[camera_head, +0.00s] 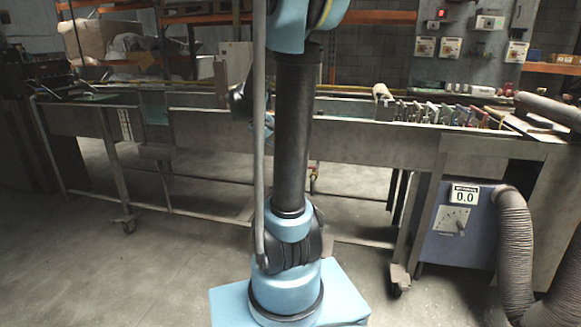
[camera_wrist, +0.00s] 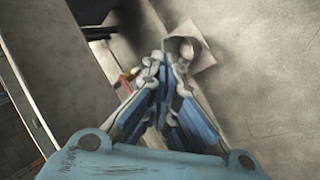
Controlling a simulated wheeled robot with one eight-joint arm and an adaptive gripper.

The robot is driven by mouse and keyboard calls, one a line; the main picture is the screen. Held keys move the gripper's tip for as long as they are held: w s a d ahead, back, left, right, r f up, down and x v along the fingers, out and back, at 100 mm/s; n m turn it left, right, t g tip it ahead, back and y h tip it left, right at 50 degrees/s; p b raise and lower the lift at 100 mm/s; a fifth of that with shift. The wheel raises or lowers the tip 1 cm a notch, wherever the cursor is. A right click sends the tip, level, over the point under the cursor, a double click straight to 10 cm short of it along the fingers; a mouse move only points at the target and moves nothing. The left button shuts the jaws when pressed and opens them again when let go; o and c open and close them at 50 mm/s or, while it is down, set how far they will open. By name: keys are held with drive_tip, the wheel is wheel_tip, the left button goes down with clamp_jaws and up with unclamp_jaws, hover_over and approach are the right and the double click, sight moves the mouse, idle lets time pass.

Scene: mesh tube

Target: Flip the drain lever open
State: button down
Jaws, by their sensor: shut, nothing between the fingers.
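A gap shows between the tips and the red part, though depth is unclear. Beyond the tips is a square plate with a round fitting (camera_wrist: 187,47). In the head view, a small reddish part (camera_head: 313,178) hangs under the long metal trough (camera_head: 215,130), beside my arm, which hides much of that spot and my gripper.
A blue-grey box with a 0.0 display (camera_head: 465,195) and a ribbed hose (camera_head: 514,250) are at the right. Several tools (camera_head: 450,114) line the trough's right end. The floor at left is clear.

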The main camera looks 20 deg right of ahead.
drive_tip(key=w+d+f+g+h, duration=0.1)
drive_tip(key=w+d+f+h, duration=0.2)
drive_tip(key=w, duration=0.8)
drive_tip(key=w+d+f+h, duration=0.2)
drive_tip(key=w+h, duration=0.1)
drive_tip(key=w, duration=0.8)
drive_tip(key=w+f+m+g+h, duration=0.1)
drive_tip(key=w+f+h, duration=0.1)
drive_tip(key=w+f, duration=0.2)
drive_tip(key=w+f+m+g+h, duration=0.1)
drive_tip(key=w+f, duration=0.4)
drive_tip(key=f, duration=0.6)
drive_tip(key=shift+f+m+g+h, duration=0.15)
drive_tip(key=shift+m+g+h, duration=0.15)
drive_tip(key=shift+h, duration=0.6)
drive_tip(key=s+d, duration=0.1)
drive_tip(key=d, duration=0.9)
drive_tip(key=shift+s, duration=0.25)
drive_tip(key=shift+a, duration=0.2)
